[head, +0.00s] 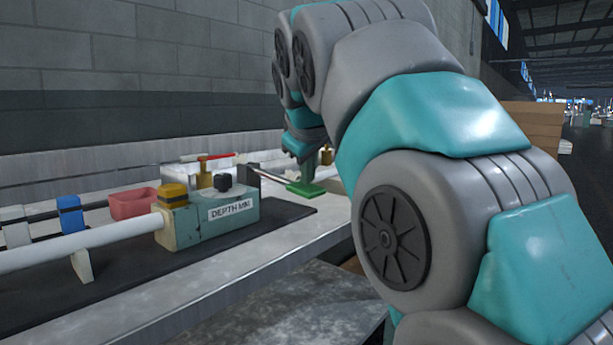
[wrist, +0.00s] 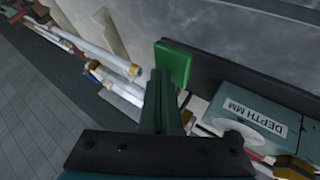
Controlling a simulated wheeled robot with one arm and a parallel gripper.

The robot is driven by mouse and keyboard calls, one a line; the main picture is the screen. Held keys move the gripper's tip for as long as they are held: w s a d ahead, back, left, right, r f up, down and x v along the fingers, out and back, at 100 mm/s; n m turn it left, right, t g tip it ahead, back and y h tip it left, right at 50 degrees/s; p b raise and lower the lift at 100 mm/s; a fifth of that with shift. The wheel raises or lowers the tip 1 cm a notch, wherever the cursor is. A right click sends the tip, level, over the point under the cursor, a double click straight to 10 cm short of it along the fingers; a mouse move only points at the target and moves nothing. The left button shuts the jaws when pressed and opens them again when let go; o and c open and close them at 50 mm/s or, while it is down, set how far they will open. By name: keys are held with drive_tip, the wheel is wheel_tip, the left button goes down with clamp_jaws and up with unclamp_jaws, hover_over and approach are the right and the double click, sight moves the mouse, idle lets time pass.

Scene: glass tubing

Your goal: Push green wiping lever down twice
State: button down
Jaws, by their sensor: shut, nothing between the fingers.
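The green wiping lever ends in a flat green pad (head: 305,188), at the right end of the teal "DEPTH MM" device (head: 215,217). A metal rod joins the pad to the device. In the wrist view the green pad (wrist: 174,62) is just beyond my fingertips, and the device (wrist: 240,112) lies to the right. My gripper (wrist: 160,76) is shut and empty, and its tips overlap the pad's lower left edge in that view. In the head view my gripper (head: 304,155) is above the pad. I cannot tell whether it touches the lever.
A white tube (head: 85,247) runs into the device's left side. A blue-topped support (head: 71,213) and a pink bin (head: 133,203) stand at the left. The grey bench edge (head: 225,283) is in front. A block wall (head: 130,75) rises behind. My arm hides the bench's right part.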

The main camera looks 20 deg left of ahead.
drive_tip(key=shift+f+b, duration=0.55)
drive_tip(key=shift+f, duration=0.45)
idle(0.8)
drive_tip(key=shift+r, duration=0.15)
idle(0.5)
drive_tip(key=shift+r+p, duration=2.45)
drive_tip(key=shift+r, duration=0.15)
wheel_tip(320, 180, up, 3)
drive_tip(key=shift+f+p, duration=0.2)
drive_tip(key=shift+p, duration=0.95)
drive_tip(key=shift+r+p, duration=0.3)
drive_tip(key=shift+r, duration=0.85)
